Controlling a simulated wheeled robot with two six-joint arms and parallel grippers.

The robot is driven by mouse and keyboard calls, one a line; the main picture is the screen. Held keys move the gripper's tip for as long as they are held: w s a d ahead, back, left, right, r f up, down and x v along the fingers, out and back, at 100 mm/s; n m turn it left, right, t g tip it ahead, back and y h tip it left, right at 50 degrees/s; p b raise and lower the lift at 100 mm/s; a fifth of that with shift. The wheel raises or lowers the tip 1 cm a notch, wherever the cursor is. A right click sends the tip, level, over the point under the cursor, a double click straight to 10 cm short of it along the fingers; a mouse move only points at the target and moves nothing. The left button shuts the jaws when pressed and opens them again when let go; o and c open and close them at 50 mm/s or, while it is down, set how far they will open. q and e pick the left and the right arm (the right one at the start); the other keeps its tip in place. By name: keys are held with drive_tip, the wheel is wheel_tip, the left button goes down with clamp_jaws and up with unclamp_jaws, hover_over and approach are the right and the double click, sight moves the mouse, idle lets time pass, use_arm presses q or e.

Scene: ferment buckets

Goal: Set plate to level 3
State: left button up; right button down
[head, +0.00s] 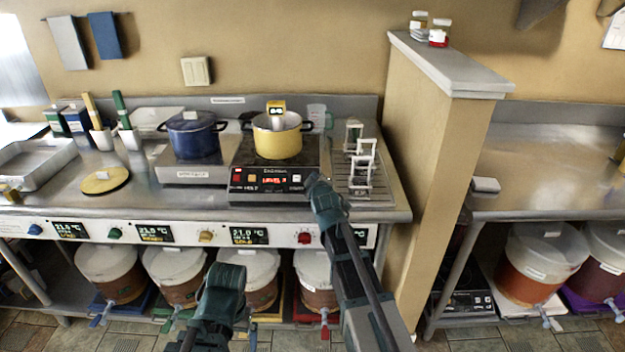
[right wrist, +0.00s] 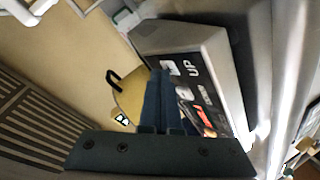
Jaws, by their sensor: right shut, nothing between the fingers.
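The black cooking plate (head: 262,196) stands on the steel counter with a yellow pot (head: 278,142) on it. Its front panel has a red lit display (head: 274,180) that starts with LEVEL; the digit is too small to read surely. My right gripper (head: 316,184) is shut and empty at the panel's right end, by the buttons there. In the right wrist view its shut fingers (right wrist: 158,100) lie over the panel, near the label UP (right wrist: 193,70). I cannot tell whether they touch a button. My left gripper (head: 222,282) hangs low before the counter; its jaws are unclear.
A blue pot (head: 193,136) stands left of the plate. A drying rack (head: 360,165) is close to the right, before a partition wall (head: 432,170). Several buckets (head: 180,270) sit on the shelf below, under a control strip with knobs (head: 206,236).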

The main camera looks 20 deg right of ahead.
drive_tip(key=shift+s+a+r+p, duration=0.1)
drive_tip(key=shift+s+r+p, duration=0.3)
drive_tip(key=shift+r+p, duration=0.35)
drive_tip(key=r+p, duration=0.1)
drive_tip(key=s+r+p, duration=0.1)
drive_tip(key=r+p, duration=0.1)
drive_tip(key=s+r+p, duration=0.1)
drive_tip(key=shift+s+a+r, duration=0.15)
drive_tip(key=shift+s+a, duration=0.05)
drive_tip(key=shift+a, duration=0.15)
idle(0.3)
drive_tip(key=s+a+f+m+g+y+p, duration=0.1)
drive_tip(key=s+a+f+m+g, duration=0.2)
drive_tip(key=s+a+f+g, duration=0.8)
drive_tip(key=s+a+f+m+g, duration=0.1)
drive_tip(key=s+a+f+g, duration=0.1)
drive_tip(key=s, duration=0.9)
drive_tip(key=s+a+f+g, duration=0.1)
drive_tip(key=s+a+g, duration=0.1)
drive_tip(key=s, duration=1)
drive_tip(key=shift+s+a+f+m+p, duration=0.15)
drive_tip(key=shift+a+f+m+p, duration=0.25)
drive_tip(key=shift+a, duration=0.45)
